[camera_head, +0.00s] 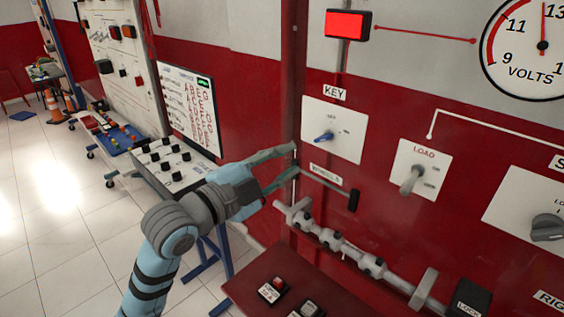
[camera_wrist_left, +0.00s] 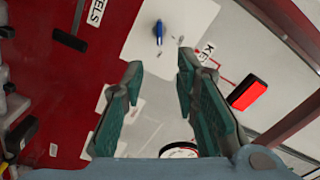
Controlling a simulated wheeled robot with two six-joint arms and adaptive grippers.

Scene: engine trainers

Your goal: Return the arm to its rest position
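My left gripper (camera_head: 290,168) is in front of the red panel, at the left of the WHEELS lever (camera_head: 331,189) and below the KEY plate (camera_head: 348,119). Its two fingers are apart and nothing is between them. The left wrist view shows the same open fingers (camera_wrist_left: 160,95), with the blue key switch (camera_wrist_left: 158,32) beyond them on its white plate. In the head view the blue key switch (camera_head: 324,136) stands clear of the fingers. My left arm (camera_head: 170,235) comes in from the lower left. My right gripper is not in view.
A LOAD switch (camera_head: 411,180) and a rotary knob (camera_head: 548,227) sit to the right. A metal rail with clamps (camera_head: 333,239) runs below the gripper, above a red ledge (camera_head: 255,290) with buttons. A red lamp (camera_head: 347,25) and a voltmeter (camera_head: 541,60) are above.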

